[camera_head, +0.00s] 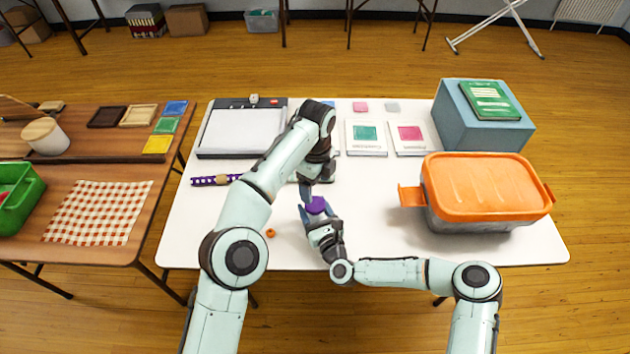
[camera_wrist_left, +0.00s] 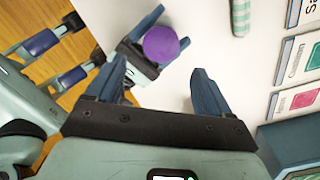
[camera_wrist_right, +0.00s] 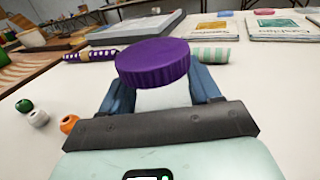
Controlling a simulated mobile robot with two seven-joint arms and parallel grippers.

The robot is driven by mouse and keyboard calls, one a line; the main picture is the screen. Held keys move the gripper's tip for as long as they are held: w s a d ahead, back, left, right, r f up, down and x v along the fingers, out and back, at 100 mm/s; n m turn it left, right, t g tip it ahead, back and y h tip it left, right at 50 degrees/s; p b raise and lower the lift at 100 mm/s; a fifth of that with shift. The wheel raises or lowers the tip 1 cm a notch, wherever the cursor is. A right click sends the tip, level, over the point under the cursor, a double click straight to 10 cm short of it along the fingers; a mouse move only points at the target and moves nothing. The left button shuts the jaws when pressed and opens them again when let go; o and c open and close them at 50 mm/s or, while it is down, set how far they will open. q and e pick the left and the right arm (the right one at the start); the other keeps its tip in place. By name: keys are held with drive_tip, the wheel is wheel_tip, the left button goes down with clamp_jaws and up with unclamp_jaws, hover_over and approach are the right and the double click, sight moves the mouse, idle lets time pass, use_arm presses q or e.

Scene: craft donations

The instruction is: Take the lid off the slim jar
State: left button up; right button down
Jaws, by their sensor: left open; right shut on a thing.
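The slim jar (camera_wrist_right: 163,98) has a pale body and a purple ridged lid (camera_wrist_right: 154,62). The lid sits on top of the jar. My right gripper (camera_wrist_right: 163,100) is shut on the jar's body below the lid, and the jar looks upright over the white table. In the head view the lid (camera_head: 316,205) shows between the right fingers. My left gripper (camera_wrist_left: 150,90) is open and empty; in its wrist view the lid (camera_wrist_left: 161,44) lies ahead, between and beyond its fingertips. In the head view the left gripper (camera_head: 308,192) is just above and behind the lid, its fingers partly hidden.
On the white table (camera_head: 380,240) an orange-lidded bin (camera_head: 487,187) and a blue box (camera_head: 483,115) stand at right. A paper trimmer (camera_head: 242,130) lies at back left. A purple dotted roll (camera_wrist_right: 90,55), a green-striped roll (camera_wrist_right: 210,54) and small beads (camera_wrist_right: 68,124) lie near the jar.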

sight(315, 204)
use_arm(q)
drive_tip(key=shift+m, duration=1.2)
drive_tip(key=shift+f, duration=3.9)
drive_tip(key=c, duration=1.1)
drive_tip(key=n, duration=0.5)
drive_tip(key=shift+r, duration=0.1)
drive_tip(key=n, duration=1.7)
drive_tip(key=shift+n, duration=0.4)
